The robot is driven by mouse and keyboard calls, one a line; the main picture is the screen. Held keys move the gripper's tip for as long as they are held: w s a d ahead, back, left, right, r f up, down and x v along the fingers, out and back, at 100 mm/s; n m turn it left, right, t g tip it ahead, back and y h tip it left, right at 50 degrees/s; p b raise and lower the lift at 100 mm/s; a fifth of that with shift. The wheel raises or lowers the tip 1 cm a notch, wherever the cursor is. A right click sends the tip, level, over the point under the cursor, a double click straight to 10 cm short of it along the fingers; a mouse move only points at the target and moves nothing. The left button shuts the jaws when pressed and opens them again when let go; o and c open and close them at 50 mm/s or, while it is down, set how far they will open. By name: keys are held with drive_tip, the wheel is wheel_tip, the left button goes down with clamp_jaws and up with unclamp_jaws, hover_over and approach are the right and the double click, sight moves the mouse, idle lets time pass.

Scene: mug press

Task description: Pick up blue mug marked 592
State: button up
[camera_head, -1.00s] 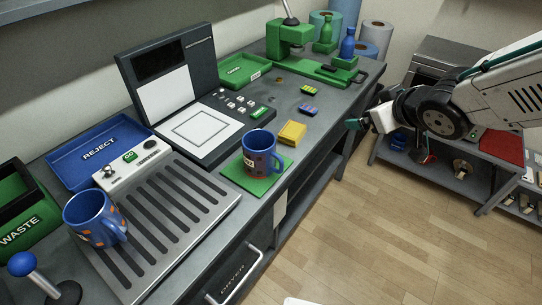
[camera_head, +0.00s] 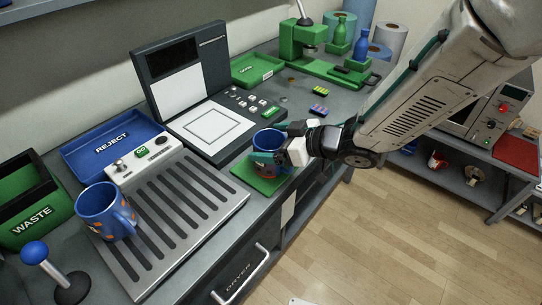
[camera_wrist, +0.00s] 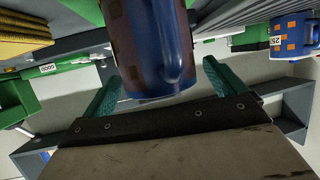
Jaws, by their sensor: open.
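A blue mug with orange-brown squares (camera_head: 266,141) stands upright on the green mat (camera_head: 248,181) at the counter's front edge. My gripper (camera_head: 274,147) is at this mug from the right and hides part of it. In the wrist view the mug (camera_wrist: 150,45) is between the two open teal fingers of my gripper (camera_wrist: 160,85), its handle towards the palm. A second blue mug with orange marks (camera_head: 103,212) stands on the slotted metal plate at left; a similar mug with a partly readable label (camera_wrist: 293,36) shows in the wrist view. I cannot read 592 on either.
A grey press with a white plate (camera_head: 212,127) stands behind the mat. The blue reject tray (camera_head: 113,143), green waste bin (camera_head: 35,207) and blue-knobbed lever (camera_head: 36,253) are at left. Wooden floor (camera_head: 380,240) lies free at right.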

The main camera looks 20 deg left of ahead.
drive_tip(key=shift+x, duration=1.1)
drive_tip(key=c, duration=1.3)
drive_tip(key=shift+r, duration=0.1)
